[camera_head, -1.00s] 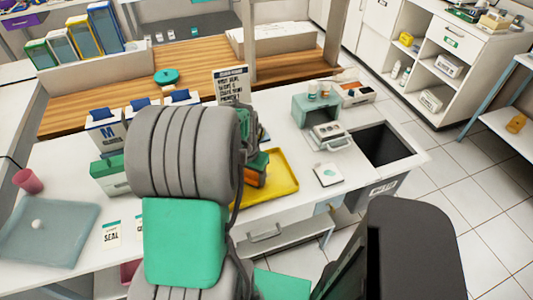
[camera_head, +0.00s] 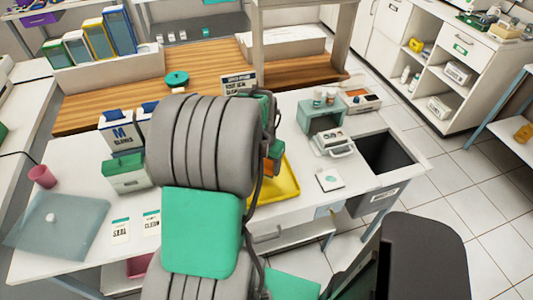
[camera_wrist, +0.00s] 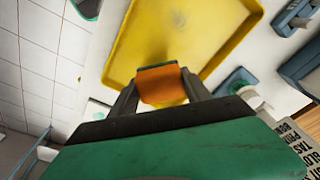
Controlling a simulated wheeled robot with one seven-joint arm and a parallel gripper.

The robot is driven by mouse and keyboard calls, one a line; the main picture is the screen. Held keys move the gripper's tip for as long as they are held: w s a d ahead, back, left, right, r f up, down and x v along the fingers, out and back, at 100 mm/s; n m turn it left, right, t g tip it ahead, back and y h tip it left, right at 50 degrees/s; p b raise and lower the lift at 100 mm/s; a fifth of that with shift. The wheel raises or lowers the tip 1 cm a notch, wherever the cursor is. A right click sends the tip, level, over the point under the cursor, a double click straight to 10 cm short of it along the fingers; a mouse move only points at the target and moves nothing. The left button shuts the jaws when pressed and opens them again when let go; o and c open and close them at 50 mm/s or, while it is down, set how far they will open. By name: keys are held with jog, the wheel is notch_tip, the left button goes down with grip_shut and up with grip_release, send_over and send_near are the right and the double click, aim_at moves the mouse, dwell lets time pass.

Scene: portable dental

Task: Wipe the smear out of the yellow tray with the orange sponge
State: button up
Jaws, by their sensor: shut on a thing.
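The yellow tray (camera_head: 287,187) lies on the white table, partly hidden by my arm in the head view. It fills the upper middle of the wrist view (camera_wrist: 215,40). A faint darker smear (camera_wrist: 152,28) shows on its floor there. My gripper (camera_wrist: 160,78) is shut on the orange sponge (camera_wrist: 162,90), which has a green layer on its far edge. The sponge is over the tray's near edge in the wrist view; I cannot tell whether it touches the tray. In the head view my arm covers most of the gripper, and a bit of orange (camera_head: 276,151) shows beside it.
A teal stand (camera_head: 320,118) with cups and a small device (camera_head: 333,142) stand right of the tray. A white pad (camera_head: 329,180) lies nearby, and a dark open bin (camera_head: 388,152) is farther right.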

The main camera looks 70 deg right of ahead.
jog(key=shift+r+p, duration=0.5)
jog(key=shift+r, duration=0.5)
